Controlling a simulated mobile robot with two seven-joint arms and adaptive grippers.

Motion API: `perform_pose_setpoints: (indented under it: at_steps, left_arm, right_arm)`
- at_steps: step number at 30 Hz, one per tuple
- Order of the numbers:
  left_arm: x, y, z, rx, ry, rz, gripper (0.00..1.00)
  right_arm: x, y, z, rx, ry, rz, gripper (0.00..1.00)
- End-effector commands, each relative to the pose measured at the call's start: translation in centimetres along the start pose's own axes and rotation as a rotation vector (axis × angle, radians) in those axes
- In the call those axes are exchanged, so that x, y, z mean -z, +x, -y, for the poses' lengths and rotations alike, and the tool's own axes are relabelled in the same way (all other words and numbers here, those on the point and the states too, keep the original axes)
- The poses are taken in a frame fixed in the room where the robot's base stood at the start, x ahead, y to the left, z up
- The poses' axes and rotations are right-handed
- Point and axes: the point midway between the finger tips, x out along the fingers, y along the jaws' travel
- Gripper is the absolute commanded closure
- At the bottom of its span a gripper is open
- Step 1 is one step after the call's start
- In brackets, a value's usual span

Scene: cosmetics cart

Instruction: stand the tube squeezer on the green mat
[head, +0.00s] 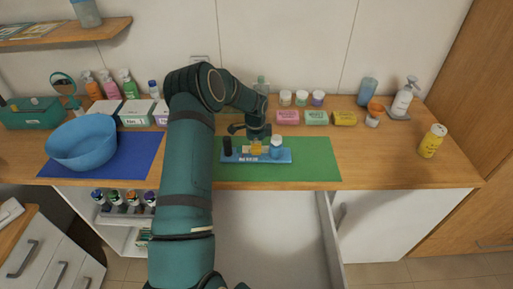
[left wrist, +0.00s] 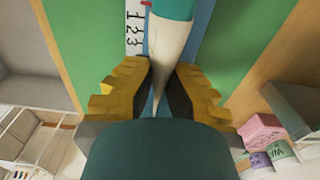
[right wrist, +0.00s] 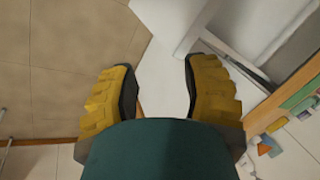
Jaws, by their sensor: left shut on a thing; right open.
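The tube squeezer, which I take to be the long blue piece (head: 243,158), lies level at the green mat (head: 313,168), with a dark upright part at its left end and a white and blue part at its right. My left gripper (head: 257,147) is at its middle from above, shut on it. In the left wrist view a white tapered tube with a teal end (left wrist: 172,40) shows between the fingers, beside a numbered white scale (left wrist: 136,28). The exact grip point is hidden. I cannot tell whether the base touches the mat. My right gripper (right wrist: 158,95) is open and empty, away from the counter.
Pink, green and yellow boxes (head: 316,117) and small jars stand behind the mat. A blue bowl (head: 83,142) sits on a blue mat at left. A yellow bottle (head: 432,141) stands at right. An open drawer (head: 265,230) lies below the counter. The mat's right part is clear.

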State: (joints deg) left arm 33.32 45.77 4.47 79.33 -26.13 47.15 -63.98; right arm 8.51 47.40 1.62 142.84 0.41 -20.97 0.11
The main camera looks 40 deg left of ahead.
Motion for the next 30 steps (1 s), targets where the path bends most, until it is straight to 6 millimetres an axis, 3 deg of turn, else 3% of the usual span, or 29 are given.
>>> perform_pose_setpoints:
  at_steps: [1, 3, 4, 17, 30]
  left_arm:
    - [0.0, 0.2, 0.0, 0.001, 0.0, 0.0, 1.0]
    - [0.0, 0.2, 0.0, 0.0, 0.0, 0.0, 0.7]
    - [0.0, 0.2, 0.0, 0.0, 0.0, 0.0, 0.66]
    - [0.0, -0.7, 0.1, 0.001, 0.0, 0.0, 0.66]
    - [0.1, -9.0, 0.0, 0.003, 0.001, -0.001, 0.66]
  right_arm:
    - [0.0, 0.2, -0.1, 0.0, 0.0, 0.0, 0.53]
    - [0.0, 0.2, -0.1, 0.0, 0.0, 0.0, 0.53]
    - [0.0, 0.2, -0.1, 0.0, 0.0, 0.0, 0.53]
    - [0.0, -0.1, 0.0, 0.0, 0.0, 0.0, 0.53]
    - [0.0, -0.1, 0.0, 0.0, 0.0, 0.0, 0.53]
